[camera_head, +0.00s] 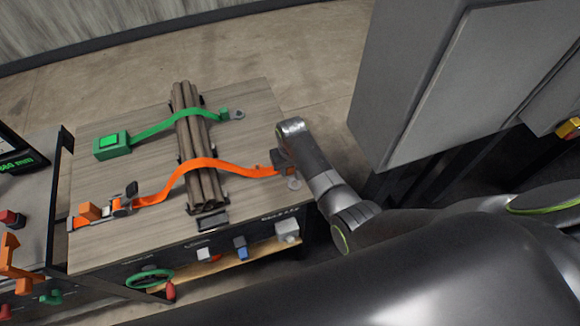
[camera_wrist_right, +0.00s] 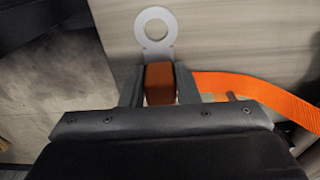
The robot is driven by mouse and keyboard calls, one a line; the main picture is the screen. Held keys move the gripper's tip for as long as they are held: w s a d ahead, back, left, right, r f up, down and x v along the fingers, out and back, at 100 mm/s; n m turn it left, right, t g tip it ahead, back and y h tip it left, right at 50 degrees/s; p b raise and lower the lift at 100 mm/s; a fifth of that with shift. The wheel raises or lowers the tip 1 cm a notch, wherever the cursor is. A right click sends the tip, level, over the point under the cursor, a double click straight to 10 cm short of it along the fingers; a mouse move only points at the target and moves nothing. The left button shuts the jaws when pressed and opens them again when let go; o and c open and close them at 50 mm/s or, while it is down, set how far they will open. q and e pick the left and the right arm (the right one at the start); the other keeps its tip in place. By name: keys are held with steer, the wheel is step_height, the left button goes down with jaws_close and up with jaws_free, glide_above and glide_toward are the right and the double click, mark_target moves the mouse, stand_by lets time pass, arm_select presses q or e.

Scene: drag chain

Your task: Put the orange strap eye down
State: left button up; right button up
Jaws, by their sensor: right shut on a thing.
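The orange strap (camera_head: 213,163) runs from a buckle (camera_head: 119,206) at the table's left front, over the bundle of brown pipes (camera_head: 199,140), to my right gripper. My right gripper (camera_head: 283,160) is at the table's right edge. In the right wrist view my right gripper (camera_wrist_right: 160,85) is shut on the orange block of the strap eye (camera_wrist_right: 159,84). The grey metal ring of the eye (camera_wrist_right: 154,28) points forward beyond the fingertips, over the wooden tabletop. I cannot tell whether the ring touches the tabletop. My left gripper is not in view.
A green strap (camera_head: 160,127) crosses the pipes farther back, with a green box (camera_head: 111,145) at its left and a ring at its right. A grey cabinet (camera_head: 430,80) stands right of the table (camera_head: 255,110). A side bench with red and green parts is at left.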

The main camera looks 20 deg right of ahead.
steer(key=shift+f, duration=0.1)
steer(key=o, duration=1)
steer(key=shift+r, duration=0.7)
steer(key=r, duration=1.1)
steer(key=shift+s, duration=0.4)
steer(key=shift+f, duration=0.1)
